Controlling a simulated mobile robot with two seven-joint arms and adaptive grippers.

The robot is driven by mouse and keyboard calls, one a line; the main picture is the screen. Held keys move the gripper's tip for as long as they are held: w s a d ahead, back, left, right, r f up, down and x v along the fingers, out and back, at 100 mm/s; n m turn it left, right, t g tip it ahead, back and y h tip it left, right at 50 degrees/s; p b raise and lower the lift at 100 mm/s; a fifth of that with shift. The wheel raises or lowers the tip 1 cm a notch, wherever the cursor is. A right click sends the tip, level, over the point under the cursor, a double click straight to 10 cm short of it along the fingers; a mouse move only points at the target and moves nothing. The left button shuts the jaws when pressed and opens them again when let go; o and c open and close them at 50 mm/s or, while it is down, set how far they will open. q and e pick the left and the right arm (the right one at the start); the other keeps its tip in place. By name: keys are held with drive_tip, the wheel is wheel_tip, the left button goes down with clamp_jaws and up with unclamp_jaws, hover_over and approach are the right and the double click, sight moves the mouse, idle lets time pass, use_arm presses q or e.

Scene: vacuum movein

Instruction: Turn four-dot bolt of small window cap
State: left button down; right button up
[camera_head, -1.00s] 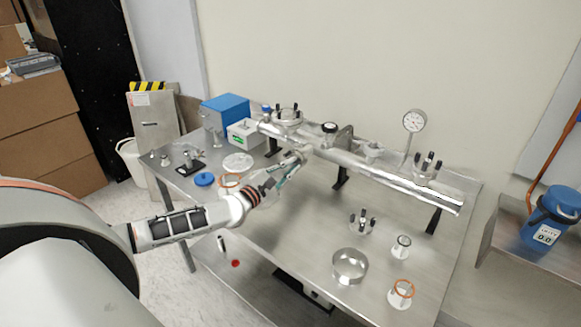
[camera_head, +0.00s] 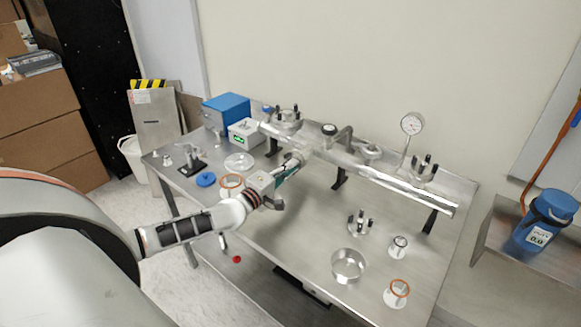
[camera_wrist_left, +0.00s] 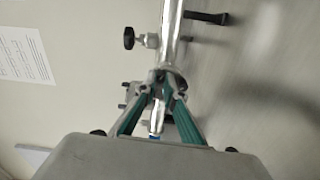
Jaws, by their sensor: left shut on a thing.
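My left gripper (camera_head: 297,160) reaches in from the left to a small fitting on the near side of the long metal tube (camera_head: 385,177). In the left wrist view its green-lined fingers (camera_wrist_left: 161,88) close together at the small window cap (camera_wrist_left: 172,75), on the tube's end in that picture. The fingers are shut on a small bolt there, which they mostly hide. I cannot make out any dots on the bolts. Other bolt ends (camera_wrist_left: 127,90) stick out beside the cap. My right gripper is not in view.
A pressure gauge (camera_head: 411,124) and a cap with dark bolts (camera_head: 424,169) stand at the tube's right part. A loose bolted flange (camera_head: 361,224), a metal ring (camera_head: 348,265) and small fittings lie on the table's right side. The table centre (camera_head: 315,215) is clear.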

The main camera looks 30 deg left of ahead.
use_arm(q)
drive_tip(key=m, duration=2.4)
drive_tip(key=shift+d+m, duration=0.1)
drive_tip(key=shift+m, duration=0.3)
drive_tip(key=c, duration=2.1)
unclamp_jaws()
drive_tip(key=s+a, duration=0.1)
drive_tip(key=s, duration=1.1)
